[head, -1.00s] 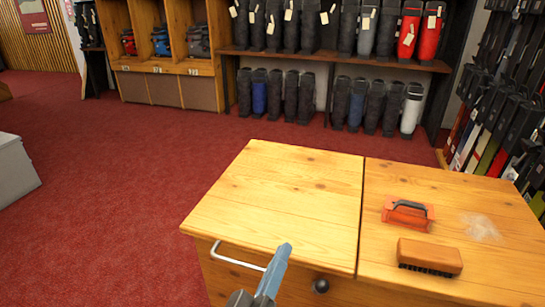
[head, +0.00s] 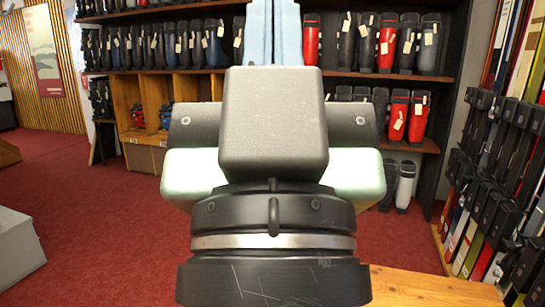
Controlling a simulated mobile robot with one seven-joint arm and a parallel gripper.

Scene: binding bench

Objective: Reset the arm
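My gripper (head: 272,32) fills the middle of the head view, pointing up and away from the camera. Its light-blue fingers run side by side close together, and their tips are cut off by the top edge. It looks shut, and I see nothing held in it. Its black and pale-green housing hides much of the shelving behind and most of the bench. It is apart from any object that I can see.
The wooden bench top (head: 430,290) shows only at the bottom right. Boots stand on wall shelves (head: 400,75) behind. A rack of skis (head: 490,190) lines the right. A grey box (head: 15,250) sits at left on open red carpet (head: 95,215).

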